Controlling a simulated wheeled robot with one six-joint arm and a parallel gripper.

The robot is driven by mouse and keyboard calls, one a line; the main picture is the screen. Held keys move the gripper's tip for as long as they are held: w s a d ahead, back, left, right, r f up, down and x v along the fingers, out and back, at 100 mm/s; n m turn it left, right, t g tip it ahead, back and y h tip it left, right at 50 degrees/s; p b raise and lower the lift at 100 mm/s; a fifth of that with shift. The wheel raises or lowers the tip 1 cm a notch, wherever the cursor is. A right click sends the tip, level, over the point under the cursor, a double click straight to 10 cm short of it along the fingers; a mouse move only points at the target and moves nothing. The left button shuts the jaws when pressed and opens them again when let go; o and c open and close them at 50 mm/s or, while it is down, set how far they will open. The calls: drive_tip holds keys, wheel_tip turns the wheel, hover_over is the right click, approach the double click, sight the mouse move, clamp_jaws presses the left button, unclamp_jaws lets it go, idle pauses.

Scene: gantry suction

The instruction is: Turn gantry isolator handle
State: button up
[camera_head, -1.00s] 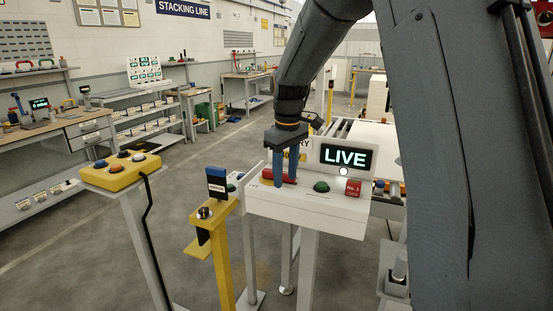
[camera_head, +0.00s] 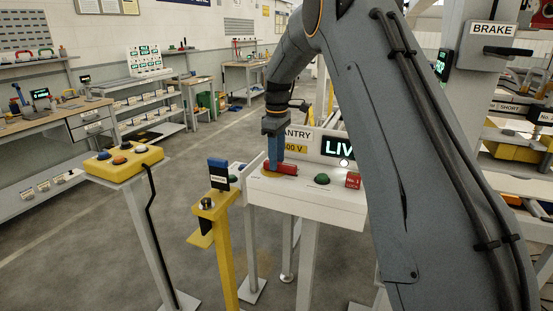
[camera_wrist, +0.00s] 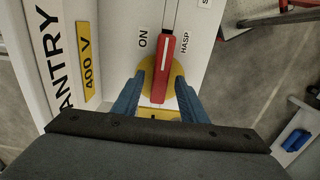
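The isolator handle, a red bar (camera_wrist: 161,66), sits on a round yellow plate on the white gantry panel, between the printed words ON and HASP in the wrist view. In the head view the red handle (camera_head: 285,168) lies roughly level. My gripper (camera_wrist: 163,76) has its two blue fingers on either side of the handle's near end, with the handle between them. The fingers look spread, with yellow showing beside the handle; contact cannot be made out. In the head view my gripper (camera_head: 276,164) points down at the handle's left end. The display (camera_head: 338,148) is partly hidden by my arm.
A green button (camera_head: 322,179) and a red No. 1 lock (camera_head: 353,180) are on the same white console. A yellow post (camera_head: 222,245) and a yellow button box (camera_head: 124,161) stand to the left. A BRAKE box (camera_head: 492,46) is at right.

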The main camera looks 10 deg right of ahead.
drive_tip(key=shift+f, duration=0.65)
clamp_jaws()
